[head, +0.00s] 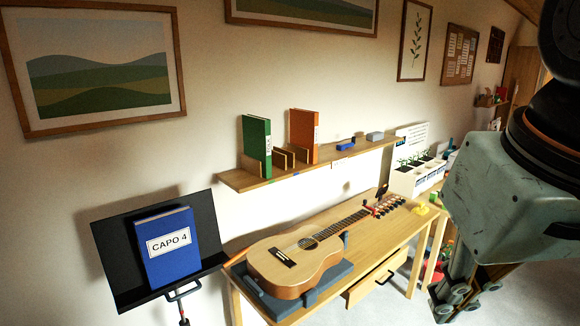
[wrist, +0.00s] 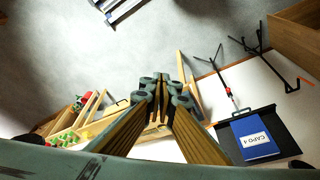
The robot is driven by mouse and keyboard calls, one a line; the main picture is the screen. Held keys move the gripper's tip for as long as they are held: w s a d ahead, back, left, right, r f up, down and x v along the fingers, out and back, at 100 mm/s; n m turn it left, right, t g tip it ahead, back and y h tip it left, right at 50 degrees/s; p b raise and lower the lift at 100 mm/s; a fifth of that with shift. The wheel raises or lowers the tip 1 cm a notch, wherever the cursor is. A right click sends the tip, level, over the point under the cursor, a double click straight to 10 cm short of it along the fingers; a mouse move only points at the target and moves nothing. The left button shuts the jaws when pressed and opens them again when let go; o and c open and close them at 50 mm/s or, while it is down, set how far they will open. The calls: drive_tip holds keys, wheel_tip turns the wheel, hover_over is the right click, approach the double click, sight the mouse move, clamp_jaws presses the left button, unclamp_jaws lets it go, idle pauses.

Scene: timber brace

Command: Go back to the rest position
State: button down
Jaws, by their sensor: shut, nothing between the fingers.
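My gripper (head: 452,296) hangs at the lower right in the head view, below my forearm, clear of the bench. In the wrist view my gripper (wrist: 163,90) has its fingers together with nothing between them. The guitar (head: 300,258) lies on its grey support on the wooden bench, its neck pointing right. A dark and red clamp-like capo (head: 377,206) sits on the neck near the headstock. The blue book labelled CAPO 4 (head: 167,248) stands on the black music stand (head: 120,262); the book also shows in the wrist view (wrist: 255,150).
A wall shelf (head: 235,181) holds green and orange binders and small blue and grey blocks. A bench drawer (head: 365,288) stands pulled out. White planters (head: 405,182) stand behind at right. Open floor (head: 525,300) lies around the gripper.

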drive_tip(key=s+f, duration=0.3)
drive_tip(key=s, duration=0.2)
drive_tip(key=shift+d+b, duration=0.4)
